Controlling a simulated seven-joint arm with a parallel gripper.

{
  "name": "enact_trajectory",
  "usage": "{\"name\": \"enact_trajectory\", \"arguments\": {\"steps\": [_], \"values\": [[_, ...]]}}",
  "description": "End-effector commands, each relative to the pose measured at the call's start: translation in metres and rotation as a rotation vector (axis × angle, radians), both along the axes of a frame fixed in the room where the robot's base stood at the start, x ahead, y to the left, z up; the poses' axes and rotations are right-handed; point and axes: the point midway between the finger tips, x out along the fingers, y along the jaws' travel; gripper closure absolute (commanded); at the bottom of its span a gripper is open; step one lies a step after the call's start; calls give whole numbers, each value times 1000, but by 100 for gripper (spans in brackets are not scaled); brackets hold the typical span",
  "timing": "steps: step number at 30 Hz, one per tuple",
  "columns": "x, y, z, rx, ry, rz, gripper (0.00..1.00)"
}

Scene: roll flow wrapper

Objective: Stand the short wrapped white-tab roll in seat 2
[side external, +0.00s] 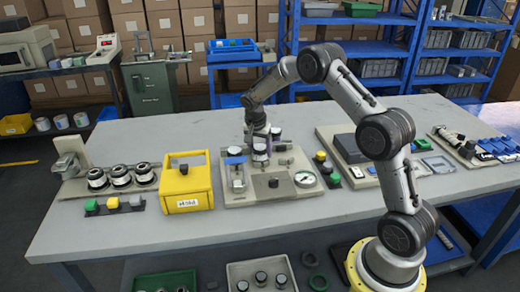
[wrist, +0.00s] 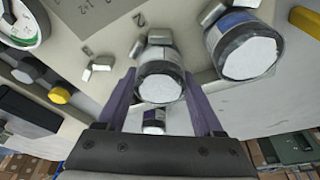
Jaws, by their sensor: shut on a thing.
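My gripper (wrist: 159,76) has its two purple fingers closed on either side of a clear-wrapped roll (wrist: 160,86) with a round white end facing the wrist camera. The roll is beside the metal stops near the printed 2 (wrist: 139,19) of a light plate. I cannot tell whether its foot touches the plate, and its tab is not clear. In the side external view my gripper (side external: 261,153) is low over the grey station plate (side external: 240,197), its fingers partly hiding the roll.
A larger wrapped roll (wrist: 243,48) with a blue band stands close to the right in the wrist view. A dial gauge (side external: 305,179), yellow box (side external: 186,184) and several rolls on a rack (side external: 120,177) are nearby.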

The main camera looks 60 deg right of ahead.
Motion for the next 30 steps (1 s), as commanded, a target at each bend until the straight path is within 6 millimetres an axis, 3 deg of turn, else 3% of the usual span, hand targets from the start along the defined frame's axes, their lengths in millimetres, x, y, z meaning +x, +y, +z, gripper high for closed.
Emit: {"name": "enact_trajectory", "arguments": {"steps": [7,8,12,23,30], "values": [[0,0,-2,-1,-1,0,95],[0,0,-3,0,0,1,28],[0,0,-2,0,0,0,3],[0,0,1,-1,-1,0,1],[-1,9,36,-3,-5,2,1]]}}
